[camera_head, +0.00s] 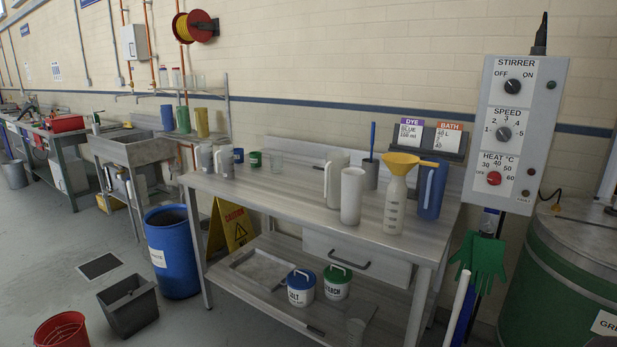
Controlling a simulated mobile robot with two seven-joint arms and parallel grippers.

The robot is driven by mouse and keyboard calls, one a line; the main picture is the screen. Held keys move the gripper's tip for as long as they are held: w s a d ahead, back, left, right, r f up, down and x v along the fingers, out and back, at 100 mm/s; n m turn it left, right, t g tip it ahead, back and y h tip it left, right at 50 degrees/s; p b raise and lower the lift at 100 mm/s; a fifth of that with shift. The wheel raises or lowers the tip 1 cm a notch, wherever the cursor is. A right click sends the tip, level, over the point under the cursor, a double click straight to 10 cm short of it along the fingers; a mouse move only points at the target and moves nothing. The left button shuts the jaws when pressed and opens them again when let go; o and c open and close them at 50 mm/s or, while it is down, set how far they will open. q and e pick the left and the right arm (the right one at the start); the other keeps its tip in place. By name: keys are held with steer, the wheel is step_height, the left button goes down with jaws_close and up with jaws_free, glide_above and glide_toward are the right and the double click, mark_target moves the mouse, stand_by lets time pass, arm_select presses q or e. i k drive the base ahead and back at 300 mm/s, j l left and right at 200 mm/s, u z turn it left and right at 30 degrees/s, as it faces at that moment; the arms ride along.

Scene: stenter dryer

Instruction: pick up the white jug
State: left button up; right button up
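A tall white jug (336,179) stands upright on the metal workbench (290,195), right of the bench's middle, with its handle on its left side. A plain white cylindrical vessel (351,198) stands close in front of it and hides part of its lower right side. I cannot tell whether the two touch. Neither of my grippers shows in this view.
A bottle (394,205) with a yellow funnel (404,161) and a blue jug (432,190) stand to the right. A grey pot (370,174) stands behind. Two small pale jugs (224,162) stand at the bench's left end. The bench's middle front is clear.

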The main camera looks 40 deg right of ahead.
mark_target(335, 161)
steer(key=i+j+z, duration=0.15)
steer(key=i, duration=1.15)
steer(key=i+j+z, duration=0.1)
steer(key=i+z, duration=0.3)
steer(key=i+j+z, duration=0.2)
steer(key=i+z, duration=0.2)
steer(key=i+j+z, duration=0.25)
steer(key=z, duration=0.15)
steer(key=i+j+z, duration=0.25)
steer(key=j+z, duration=0.15)
steer(key=i+j, duration=0.05)
steer(key=j, duration=0.05)
